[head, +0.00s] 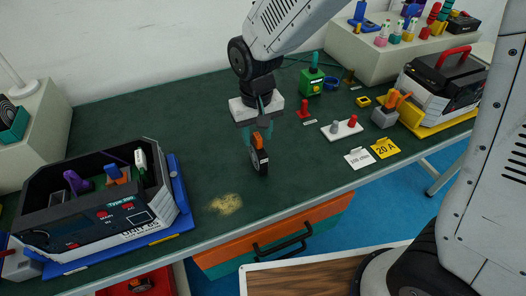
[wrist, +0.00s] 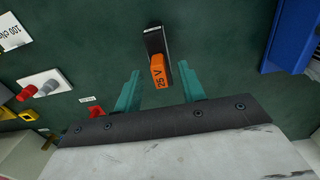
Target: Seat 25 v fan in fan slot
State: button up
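The 25 V fan (head: 260,158) is a thin black block with an orange top. In the wrist view the orange part (wrist: 158,72) reads "25 V". My gripper (head: 257,132) is right above the fan in the head view. Its teal fingers (wrist: 159,88) are spread, with the fan between and just beyond their tips, and a gap on both sides. The open dark rack (head: 95,230) stands at the left, with purple, blue-orange and white-green parts inside. I cannot make out which opening in it is the fan slot.
A blue plate (head: 179,190) lies under the rack; its blue edge may also show in the wrist view. A white block with pegs (head: 341,129), yellow "20 A" card (head: 384,148) and second machine (head: 445,80) are at the right. A yellowish patch (head: 226,204) marks the otherwise clear table middle.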

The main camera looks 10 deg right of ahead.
jog(key=shift+f, duration=0.55)
grip_shut()
jog(key=shift+r, duration=0.2)
